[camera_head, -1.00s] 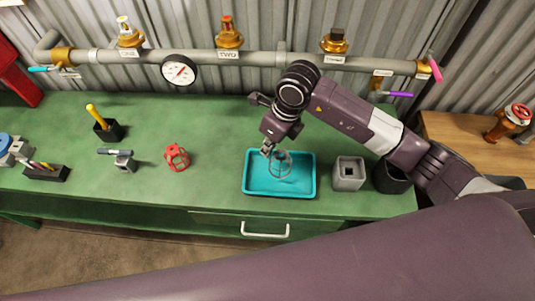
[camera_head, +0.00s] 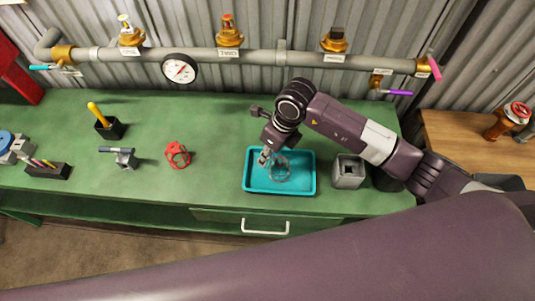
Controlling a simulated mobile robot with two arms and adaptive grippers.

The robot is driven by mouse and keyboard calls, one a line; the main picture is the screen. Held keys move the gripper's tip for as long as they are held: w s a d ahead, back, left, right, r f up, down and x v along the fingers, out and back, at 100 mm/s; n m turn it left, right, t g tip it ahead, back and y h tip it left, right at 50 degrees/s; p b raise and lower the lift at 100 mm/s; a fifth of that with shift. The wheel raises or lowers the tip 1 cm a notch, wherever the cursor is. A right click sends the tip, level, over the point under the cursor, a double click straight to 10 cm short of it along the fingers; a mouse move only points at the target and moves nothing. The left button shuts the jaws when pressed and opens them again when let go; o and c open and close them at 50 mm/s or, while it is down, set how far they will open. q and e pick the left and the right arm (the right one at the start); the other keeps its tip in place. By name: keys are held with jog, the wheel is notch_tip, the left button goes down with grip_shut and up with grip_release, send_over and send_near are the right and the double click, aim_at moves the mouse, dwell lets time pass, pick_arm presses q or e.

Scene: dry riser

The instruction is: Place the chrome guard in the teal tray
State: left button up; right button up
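The chrome guard (camera_head: 281,172) is a small grey wire cage. It shows inside the outline of the teal tray (camera_head: 249,184), low over or on the tray floor; I cannot tell whether it touches the floor. My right gripper (camera_head: 265,158) points down over the tray's left-centre, right beside the guard's upper left side. Its fingers are small and overlap the guard, so whether they grip it or stand open is unclear. My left gripper is out of view.
A red guard (camera_head: 177,155) stands on the green bench (camera_head: 215,120) left of the tray. A grey square block (camera_head: 348,172) stands close to its right. A black holder with a yellow-handled tool (camera_head: 108,127) is farther left. A pipe with valves (camera_head: 200,57) runs behind.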

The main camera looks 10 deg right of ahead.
jog(key=shift+r, duration=0.4)
jog(key=b+v, duration=0.3)
jog(key=v, duration=0.7)
jog(key=shift+d+r, duration=0.15)
jog(key=shift+r, duration=0.1)
jog(key=shift+s+d+r, duration=0.1)
jog(key=shift+r, duration=0.4)
